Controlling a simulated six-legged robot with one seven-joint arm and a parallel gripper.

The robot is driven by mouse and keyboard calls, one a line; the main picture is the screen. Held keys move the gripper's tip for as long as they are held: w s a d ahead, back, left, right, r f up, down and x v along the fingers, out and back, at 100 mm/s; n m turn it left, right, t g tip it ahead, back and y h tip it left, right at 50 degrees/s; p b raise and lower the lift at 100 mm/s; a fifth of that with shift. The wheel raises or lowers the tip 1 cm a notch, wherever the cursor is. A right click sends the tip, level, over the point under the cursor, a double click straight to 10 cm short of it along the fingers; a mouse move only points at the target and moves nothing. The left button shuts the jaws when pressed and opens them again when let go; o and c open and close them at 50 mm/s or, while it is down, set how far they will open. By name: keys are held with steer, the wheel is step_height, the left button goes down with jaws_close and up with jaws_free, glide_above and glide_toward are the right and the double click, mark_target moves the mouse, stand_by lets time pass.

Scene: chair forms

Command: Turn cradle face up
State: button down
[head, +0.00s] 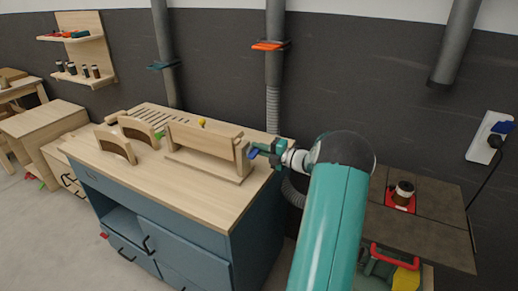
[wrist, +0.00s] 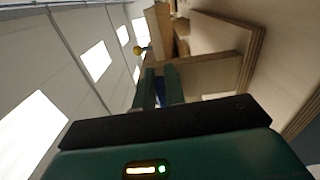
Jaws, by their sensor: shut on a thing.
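The cradle (head: 203,140) is a pale wooden piece with a long upright board, end pieces and a flat board at its foot. It rests near the right end of the workbench top (head: 196,202). The exact contact is partly hidden by the fingers.
Two curved wooden forms (head: 115,146) stand to the left on the bench, by a slotted rack (head: 152,117). A small yellow knob (head: 201,122) shows behind the cradle. A dark side table (head: 432,225) with a jar in a red holder (head: 401,197) stands right.

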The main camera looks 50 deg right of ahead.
steer(key=shift+a+f, duration=0.2)
steer(key=shift+a, duration=0.2)
stand_by(0.3)
steer(key=c, duration=1.7)
jaws_free()
steer(key=shift+o, duration=1.2)
steer(key=shift+s+a+r, duration=0.1)
steer(key=shift+s+r, duration=0.05)
steer(key=shift+d+m, duration=0.25)
steer(key=shift+m, duration=0.05)
steer(key=shift+s+d, duration=0.1)
steer(key=shift+s, duration=0.05)
steer(key=v, duration=1.3)
steer(key=shift+s, duration=0.15)
